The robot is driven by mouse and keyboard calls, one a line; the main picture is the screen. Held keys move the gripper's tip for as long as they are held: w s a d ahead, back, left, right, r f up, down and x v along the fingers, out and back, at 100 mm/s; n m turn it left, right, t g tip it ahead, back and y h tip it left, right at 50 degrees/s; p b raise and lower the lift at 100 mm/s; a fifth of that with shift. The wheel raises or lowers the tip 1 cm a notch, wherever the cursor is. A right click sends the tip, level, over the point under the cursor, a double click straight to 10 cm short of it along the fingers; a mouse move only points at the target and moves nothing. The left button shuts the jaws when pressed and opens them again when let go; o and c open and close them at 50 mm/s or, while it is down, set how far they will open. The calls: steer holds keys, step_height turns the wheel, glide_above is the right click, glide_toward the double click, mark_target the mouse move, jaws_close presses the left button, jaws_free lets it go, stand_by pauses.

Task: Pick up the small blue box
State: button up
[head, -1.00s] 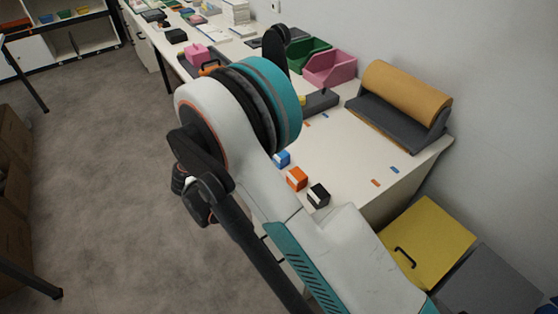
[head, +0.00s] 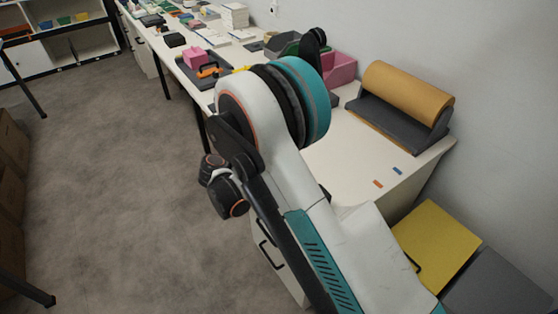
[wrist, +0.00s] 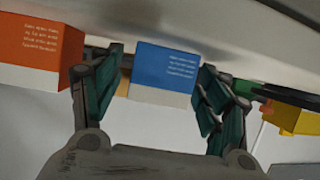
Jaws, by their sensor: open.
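The small blue box (wrist: 164,68), blue with white print and a white lower part, shows in the wrist view between the two fingers of my gripper (wrist: 160,78). The fingers are open, one on each side of the box. A narrow gap shows at its left, and the right finger is very close; I cannot tell whether it touches. In the head view my arm hides the blue box and the gripper.
An orange box (wrist: 38,48) with a white part stands just left of my left finger. A yellow object (wrist: 298,118) is at the right. In the head view, a roll dispenser (head: 405,100) and a pink bin (head: 340,68) stand on the white table (head: 345,155).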

steer(key=c, duration=1)
steer(key=shift+r, duration=0.2)
